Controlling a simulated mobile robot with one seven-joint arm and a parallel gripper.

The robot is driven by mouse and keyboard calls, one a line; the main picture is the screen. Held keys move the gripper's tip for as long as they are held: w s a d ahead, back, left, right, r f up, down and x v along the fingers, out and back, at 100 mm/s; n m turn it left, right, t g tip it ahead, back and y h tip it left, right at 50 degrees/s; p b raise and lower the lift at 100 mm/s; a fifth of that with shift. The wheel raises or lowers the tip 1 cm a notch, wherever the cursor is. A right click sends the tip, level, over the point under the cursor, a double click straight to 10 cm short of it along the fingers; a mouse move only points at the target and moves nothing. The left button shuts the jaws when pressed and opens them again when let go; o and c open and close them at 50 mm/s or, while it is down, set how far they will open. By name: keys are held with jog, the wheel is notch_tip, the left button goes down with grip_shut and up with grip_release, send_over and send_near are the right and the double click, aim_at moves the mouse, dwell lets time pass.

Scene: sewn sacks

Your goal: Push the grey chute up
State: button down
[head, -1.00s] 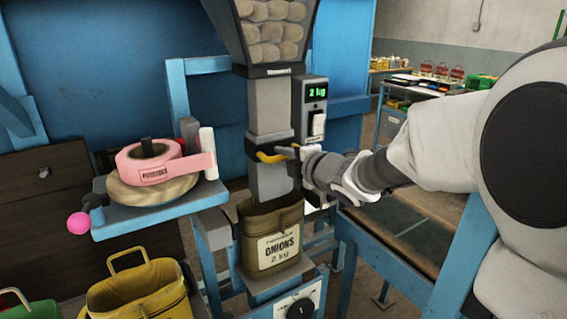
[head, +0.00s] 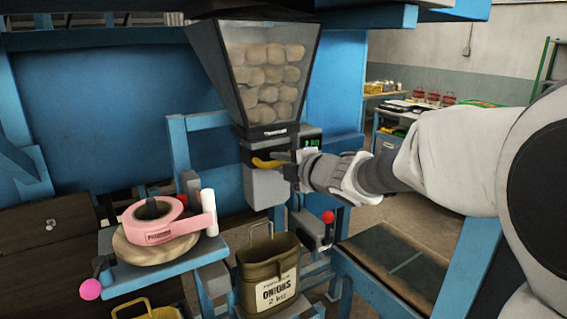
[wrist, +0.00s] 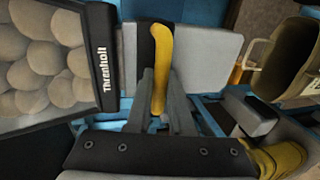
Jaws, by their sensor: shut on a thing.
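The grey chute (head: 264,188) hangs under the hopper (head: 266,80), and its lower end is clear above the sack. Its black collar with a yellow handle (head: 268,163) sits close under the hopper. My gripper (head: 292,163) is at the collar's right side, shut on the yellow handle. In the wrist view the handle (wrist: 160,60) runs between the fingers of my gripper (wrist: 158,95), and the grey chute (wrist: 200,62) lies behind it. The olive sack labelled ONIONS (head: 268,272) stands open below the chute.
A red-knobbed lever (head: 327,217) is right of the sack. The scale display (head: 311,141) is partly hidden behind my gripper. A yellow sack (head: 150,312) shows at the bottom edge.

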jog(key=shift+r, duration=0.5)
jog(key=c, duration=0.9)
grip_release()
jog(key=shift+c, duration=0.2)
jog(key=shift+o, duration=0.6)
jog(key=shift+f, duration=0.2)
jog(key=v, duration=1.7)
jog(key=shift+s+d+p, duration=0.2)
jog(key=shift+p, duration=0.2)
